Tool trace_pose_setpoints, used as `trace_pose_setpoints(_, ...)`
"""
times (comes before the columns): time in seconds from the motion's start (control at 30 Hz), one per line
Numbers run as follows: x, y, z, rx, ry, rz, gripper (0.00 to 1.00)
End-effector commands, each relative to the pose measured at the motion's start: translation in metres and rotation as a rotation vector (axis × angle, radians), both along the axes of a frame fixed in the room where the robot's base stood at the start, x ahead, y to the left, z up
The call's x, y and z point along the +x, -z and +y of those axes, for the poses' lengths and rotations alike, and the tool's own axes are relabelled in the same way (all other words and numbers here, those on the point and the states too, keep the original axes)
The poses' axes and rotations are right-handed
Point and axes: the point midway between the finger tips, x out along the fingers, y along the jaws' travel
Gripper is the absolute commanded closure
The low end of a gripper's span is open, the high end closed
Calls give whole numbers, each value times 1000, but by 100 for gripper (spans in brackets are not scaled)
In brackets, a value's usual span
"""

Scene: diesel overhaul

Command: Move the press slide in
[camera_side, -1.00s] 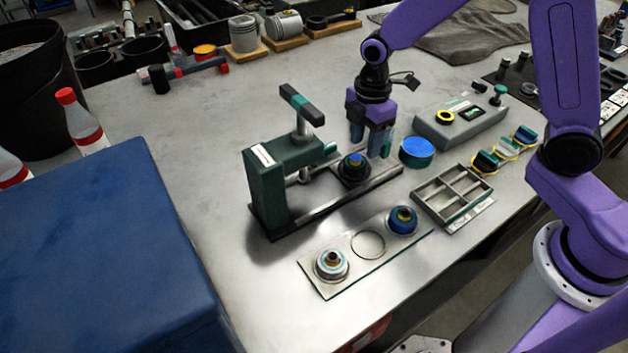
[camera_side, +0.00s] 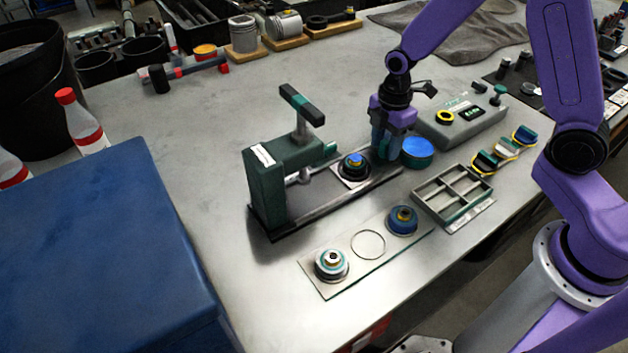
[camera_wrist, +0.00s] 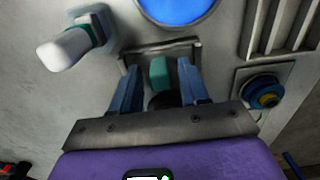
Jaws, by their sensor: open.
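The green press (camera_side: 283,165) stands on the bench with its rails running to the right. Its slide (camera_side: 366,178) sits out on the rails, to the right of the ram, carrying a dark part with a blue and yellow top (camera_side: 354,160). My gripper (camera_side: 385,153) is low at the slide's right end, pointing down. In the wrist view my gripper (camera_wrist: 160,85) is open, with its blue fingers on either side of a small green block (camera_wrist: 158,72) at a grey end plate (camera_wrist: 165,48). I cannot tell whether the fingers touch the block. The dark part is mostly hidden there.
A blue-topped round tin (camera_side: 417,150) stands close right of my gripper. A grey control box (camera_side: 440,130) is behind it, a divided tray (camera_side: 430,207) to the front right. A plate (camera_side: 325,288) with two round parts lies in front.

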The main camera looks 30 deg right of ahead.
Motion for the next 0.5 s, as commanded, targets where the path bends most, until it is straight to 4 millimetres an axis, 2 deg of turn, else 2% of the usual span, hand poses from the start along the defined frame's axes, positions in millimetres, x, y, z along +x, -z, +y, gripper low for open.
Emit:
trace_pose_setpoints(0.07, 0, 0, 0, 0, 0, 0, 59)
trace_pose_setpoints(0.1, 0, 0, 0, 0, 0, 0, 72)
trace_pose_setpoints(0.2, 0, 0, 0, 0, 0, 0, 100)
trace_pose_setpoints(0.5, 0, 0, 8, 0, -1, -1, 100)
